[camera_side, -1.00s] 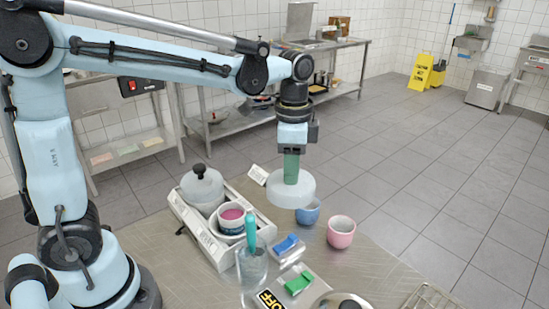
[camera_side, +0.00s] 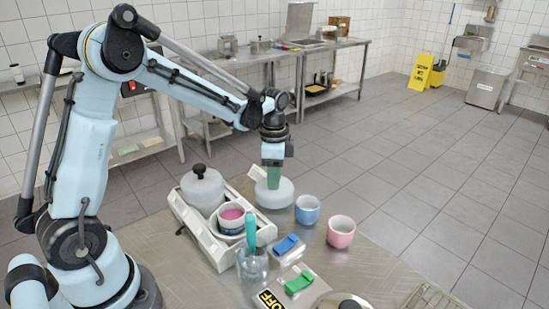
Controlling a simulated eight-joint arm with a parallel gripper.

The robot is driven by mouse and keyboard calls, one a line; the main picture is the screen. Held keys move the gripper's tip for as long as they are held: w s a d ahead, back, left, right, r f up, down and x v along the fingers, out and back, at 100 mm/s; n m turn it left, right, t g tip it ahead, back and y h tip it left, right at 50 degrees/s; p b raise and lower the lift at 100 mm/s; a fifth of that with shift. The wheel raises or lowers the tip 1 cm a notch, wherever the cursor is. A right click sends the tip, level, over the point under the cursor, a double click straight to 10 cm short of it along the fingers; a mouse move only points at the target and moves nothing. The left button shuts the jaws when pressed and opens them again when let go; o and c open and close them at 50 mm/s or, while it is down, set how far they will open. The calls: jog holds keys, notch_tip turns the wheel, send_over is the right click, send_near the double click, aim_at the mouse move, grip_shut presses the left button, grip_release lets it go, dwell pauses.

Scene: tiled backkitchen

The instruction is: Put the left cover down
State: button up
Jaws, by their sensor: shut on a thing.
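My gripper (camera_side: 274,180) is shut on a frosted, translucent round cover (camera_side: 274,196), with its green fingers pointing down at the cover's top. A second frosted cover (camera_side: 203,190) with a black knob sits at the far left end of the white stand (camera_side: 212,252).
A pot with pink contents (camera_side: 232,214) sits in the stand. A blue mug (camera_side: 307,209), pink mug (camera_side: 341,231), blue block (camera_side: 288,244), green block (camera_side: 299,282) and glass jar with a teal tool (camera_side: 252,262) stand nearby. A metal lid (camera_side: 332,301) lies in front.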

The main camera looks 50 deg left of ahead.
jog(key=shift+f, duration=0.45)
jog(key=shift+f, duration=0.15)
jog(key=o, duration=1.1)
jog(key=shift+c, duration=0.2)
